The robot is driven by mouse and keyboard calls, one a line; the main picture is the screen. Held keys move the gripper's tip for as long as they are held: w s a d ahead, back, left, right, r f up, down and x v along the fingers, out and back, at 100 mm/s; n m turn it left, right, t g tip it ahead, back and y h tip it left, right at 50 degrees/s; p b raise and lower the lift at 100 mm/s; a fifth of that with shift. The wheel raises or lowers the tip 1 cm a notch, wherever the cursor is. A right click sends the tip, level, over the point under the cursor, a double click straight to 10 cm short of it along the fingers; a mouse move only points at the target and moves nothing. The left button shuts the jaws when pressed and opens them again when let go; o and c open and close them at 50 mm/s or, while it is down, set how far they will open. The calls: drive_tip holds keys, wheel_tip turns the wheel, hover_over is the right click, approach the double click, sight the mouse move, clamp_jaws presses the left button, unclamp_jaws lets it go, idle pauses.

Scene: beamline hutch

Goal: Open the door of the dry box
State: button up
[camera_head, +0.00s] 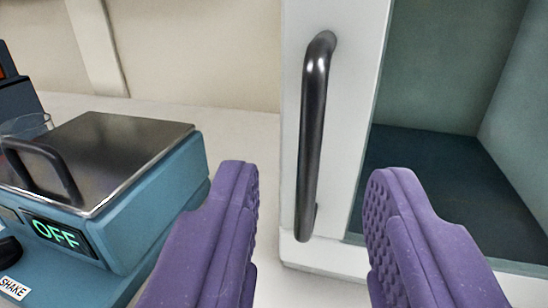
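The dry box door (344,119) is a white frame around a clear pane, at the right of the view. Its dark metal bar handle (313,137) stands upright on the left side of the frame. Through the pane the dark interior looks empty. My gripper (306,195) is open, with two purple textured fingers pointing towards the door. The lower part of the handle lies between the fingertips in the picture, and neither finger appears to touch it. I cannot tell how far the tips are from it in depth. The door looks closed.
A blue shaker (165,213) with a metal top and a display reading OFF stands on the left, near the left finger. A clear glass vessel (27,125) shows behind it. The pale bench (240,135) is bare between the shaker and the dry box.

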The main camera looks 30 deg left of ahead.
sight(312, 131)
drive_tip(key=b+x, duration=0.1)
drive_tip(key=x, duration=0.5)
drive_tip(key=shift+c, duration=0.2)
clamp_jaws()
